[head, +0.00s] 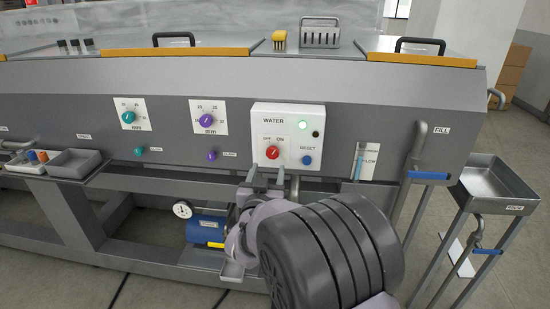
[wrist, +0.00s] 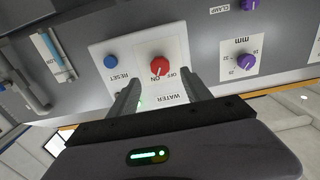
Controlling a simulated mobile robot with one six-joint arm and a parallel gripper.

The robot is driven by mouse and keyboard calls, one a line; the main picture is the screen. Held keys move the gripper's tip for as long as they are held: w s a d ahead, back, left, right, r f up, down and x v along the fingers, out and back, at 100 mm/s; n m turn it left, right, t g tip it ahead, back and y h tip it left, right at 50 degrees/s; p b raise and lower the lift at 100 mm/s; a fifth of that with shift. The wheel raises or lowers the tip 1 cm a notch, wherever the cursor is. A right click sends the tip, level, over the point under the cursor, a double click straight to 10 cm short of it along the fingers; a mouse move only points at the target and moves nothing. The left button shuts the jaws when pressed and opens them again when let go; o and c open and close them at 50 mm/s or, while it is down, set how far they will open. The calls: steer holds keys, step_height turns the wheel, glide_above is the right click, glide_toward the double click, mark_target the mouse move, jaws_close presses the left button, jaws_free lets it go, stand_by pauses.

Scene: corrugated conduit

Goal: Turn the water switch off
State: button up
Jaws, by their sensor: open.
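The white WATER panel (head: 262,125) is on the front of the grey machine in the head view. It carries a red rotary switch (head: 272,152) between the labels OFF and ON, and a lit green lamp (head: 303,124). In the wrist view, where the panel appears upside down, the red switch (wrist: 161,66) sits between the fingertips of my open gripper (wrist: 162,80). The fingers hold nothing; I cannot tell whether their tips reach around the knob or stop short of it. In the head view my gripper (head: 268,177) is just below the switch, partly hidden by my wrist.
A blue RESET button (head: 307,160) is right of the switch, and also shows in the wrist view (wrist: 110,61). A purple CLAMP knob (head: 212,155) and a purple dial (head: 208,120) are to the left. A blue-handled FILL valve (head: 428,175) is at right.

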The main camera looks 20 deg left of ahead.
mark_target(272, 155)
steer(key=b+x, duration=0.1)
steer(key=x, duration=0.7)
steer(key=shift+w+d, duration=0.1)
steer(key=shift+w, duration=0.05)
jaws_close()
